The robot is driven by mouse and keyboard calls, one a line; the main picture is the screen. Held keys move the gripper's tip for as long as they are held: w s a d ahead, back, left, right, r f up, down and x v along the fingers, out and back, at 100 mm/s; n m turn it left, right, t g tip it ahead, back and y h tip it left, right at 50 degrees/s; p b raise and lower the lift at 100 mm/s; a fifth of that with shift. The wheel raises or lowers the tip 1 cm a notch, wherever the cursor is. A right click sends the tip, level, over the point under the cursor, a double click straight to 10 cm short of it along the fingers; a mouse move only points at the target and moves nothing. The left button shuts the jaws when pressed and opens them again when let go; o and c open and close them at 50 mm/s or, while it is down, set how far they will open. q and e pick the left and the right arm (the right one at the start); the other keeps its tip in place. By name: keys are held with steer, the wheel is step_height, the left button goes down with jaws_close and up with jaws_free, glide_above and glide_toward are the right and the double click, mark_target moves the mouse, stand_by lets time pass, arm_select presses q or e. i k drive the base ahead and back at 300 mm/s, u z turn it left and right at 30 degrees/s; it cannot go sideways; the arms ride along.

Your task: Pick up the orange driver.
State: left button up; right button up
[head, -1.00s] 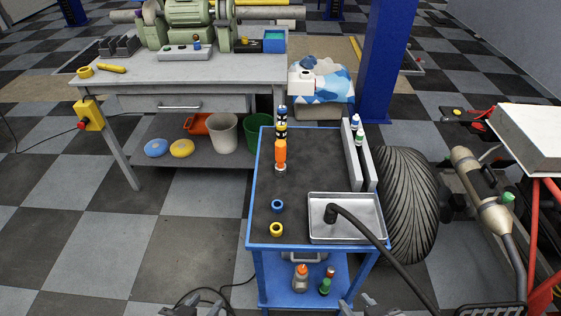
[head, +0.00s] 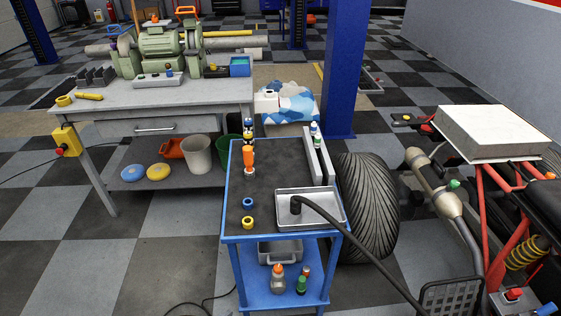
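The orange driver (head: 249,158) stands upright on the dark top of the blue cart (head: 232,239), left of the cart's middle. Right behind it stand other small bottle-like items with yellow, black and blue parts (head: 248,131), partly hidden by it. Neither of my grippers shows in the head view now.
A metal tray (head: 335,222) with a black hose lies at the cart's front right. Blue (head: 248,203) and yellow (head: 248,223) rings lie at front left. Grey rails (head: 318,158) line the right edge. A large tyre (head: 368,208) stands right of the cart; a workbench (head: 190,98) stands behind left.

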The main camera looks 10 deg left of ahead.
mark_target(249, 171)
steer(key=i, duration=0.5)
steer(key=u, duration=0.95)
